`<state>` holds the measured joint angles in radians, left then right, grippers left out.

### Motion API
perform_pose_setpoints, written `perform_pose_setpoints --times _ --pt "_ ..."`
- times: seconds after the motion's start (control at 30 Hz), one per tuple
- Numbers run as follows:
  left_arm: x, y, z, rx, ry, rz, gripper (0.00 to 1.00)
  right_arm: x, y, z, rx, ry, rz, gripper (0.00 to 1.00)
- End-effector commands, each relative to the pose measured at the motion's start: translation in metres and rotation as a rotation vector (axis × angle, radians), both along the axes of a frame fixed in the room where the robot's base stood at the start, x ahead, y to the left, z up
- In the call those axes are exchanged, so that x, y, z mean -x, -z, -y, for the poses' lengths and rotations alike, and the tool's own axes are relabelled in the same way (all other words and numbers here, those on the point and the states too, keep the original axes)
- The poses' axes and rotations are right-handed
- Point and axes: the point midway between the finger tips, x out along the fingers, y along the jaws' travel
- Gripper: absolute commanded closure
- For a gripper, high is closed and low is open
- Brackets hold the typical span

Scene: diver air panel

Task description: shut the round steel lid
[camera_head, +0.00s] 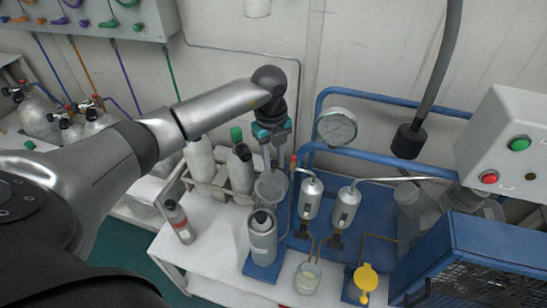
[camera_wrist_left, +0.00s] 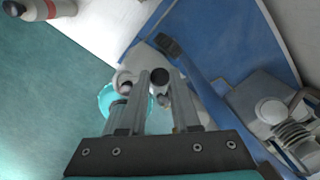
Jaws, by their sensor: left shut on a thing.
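The round steel lid (camera_head: 271,187) stands raised behind the top of a grey steel canister (camera_head: 263,240), so the canister's dark round mouth shows. The canister stands on a small blue base on the white bench. My left gripper (camera_head: 268,160) reaches down from above, its fingers shut at the upper edge of the lid. In the left wrist view the two fingers (camera_wrist_left: 152,82) come close together at the tips. What lies between them is small and partly hidden there. My right gripper is in neither view.
Right of the canister stand two small steel cylinders (camera_head: 311,197) on a blue panel, a glass beaker (camera_head: 307,279) and a yellow piece (camera_head: 366,278). A pressure gauge (camera_head: 337,127) is behind.

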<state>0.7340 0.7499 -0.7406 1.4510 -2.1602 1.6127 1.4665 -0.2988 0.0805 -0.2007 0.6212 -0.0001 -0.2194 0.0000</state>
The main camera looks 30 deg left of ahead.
Motion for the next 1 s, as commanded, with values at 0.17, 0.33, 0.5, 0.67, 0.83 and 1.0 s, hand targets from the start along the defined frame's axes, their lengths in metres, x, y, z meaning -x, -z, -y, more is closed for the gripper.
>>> perform_pose_setpoints --times 0.17,0.33,0.5,0.67,0.83,1.0 --pt "0.0003 0.0000 -0.0005 -0.001 -0.001 -0.002 0.98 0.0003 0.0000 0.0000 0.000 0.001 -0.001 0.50" --pt "0.0004 0.0000 -0.0007 -0.001 -0.001 -0.002 1.00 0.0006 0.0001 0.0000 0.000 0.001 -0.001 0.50" --pt "0.0004 0.0000 -0.0008 -0.002 -0.001 -0.001 1.00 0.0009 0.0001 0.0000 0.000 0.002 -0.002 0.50" --pt "0.0005 0.0000 -0.0010 -0.002 -0.001 -0.002 1.00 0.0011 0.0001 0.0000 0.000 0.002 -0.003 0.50" --pt "0.0005 0.0000 -0.0011 -0.002 -0.001 -0.002 1.00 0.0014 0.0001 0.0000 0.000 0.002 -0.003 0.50" --pt "0.0005 0.0000 -0.0012 -0.002 -0.001 -0.002 1.00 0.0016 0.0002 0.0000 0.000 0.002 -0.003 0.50"
